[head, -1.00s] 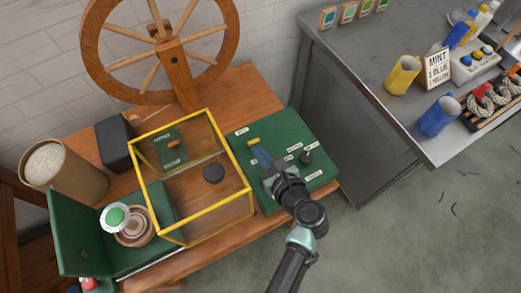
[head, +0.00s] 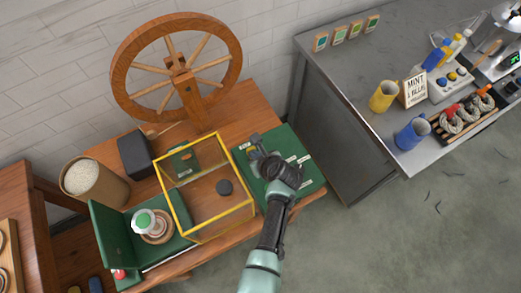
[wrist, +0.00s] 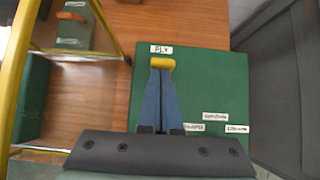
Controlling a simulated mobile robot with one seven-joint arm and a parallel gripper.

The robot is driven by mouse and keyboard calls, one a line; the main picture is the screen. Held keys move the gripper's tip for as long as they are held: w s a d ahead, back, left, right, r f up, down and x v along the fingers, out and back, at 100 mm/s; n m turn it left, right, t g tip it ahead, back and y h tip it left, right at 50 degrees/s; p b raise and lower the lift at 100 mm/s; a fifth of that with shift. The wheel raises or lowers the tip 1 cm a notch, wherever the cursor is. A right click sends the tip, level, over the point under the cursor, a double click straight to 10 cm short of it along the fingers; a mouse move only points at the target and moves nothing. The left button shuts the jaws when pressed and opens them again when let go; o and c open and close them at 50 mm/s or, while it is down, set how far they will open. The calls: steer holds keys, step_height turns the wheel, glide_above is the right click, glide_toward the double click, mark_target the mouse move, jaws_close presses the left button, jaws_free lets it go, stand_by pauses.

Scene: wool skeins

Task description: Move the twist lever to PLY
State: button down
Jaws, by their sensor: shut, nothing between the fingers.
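The yellow lever handle (wrist: 163,64) lies on the green panel (wrist: 215,85), just below the PLY label (wrist: 161,49) in the wrist view. My gripper (wrist: 161,72) has its blue fingers together and empty, with the tips right at the handle's near side; whether they touch it I cannot tell. In the head view my gripper (head: 256,142) is over the far left part of the green panel (head: 306,172) and hides the handle. Other labels (wrist: 215,117) sit on the panel's near right; their text is too blurred to read surely.
A yellow-framed clear box (head: 237,163) stands just left of the panel, close to my gripper. A wooden spinning wheel (head: 184,88) rises behind. A grey counter (head: 345,85) with cups stands to the right, past a gap.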

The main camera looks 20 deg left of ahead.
steer(key=shift+w+a+r+g+h+p, duration=0.25)
steer(key=shift+a+r+g+h+p, duration=0.1)
steer(key=shift+r+h+p, duration=0.1)
steer(key=shift+w+a+f, duration=0.1)
steer(key=shift+f, duration=0.3)
steer(key=shift+r+p, duration=0.75)
steer(key=shift+r, duration=0.15)
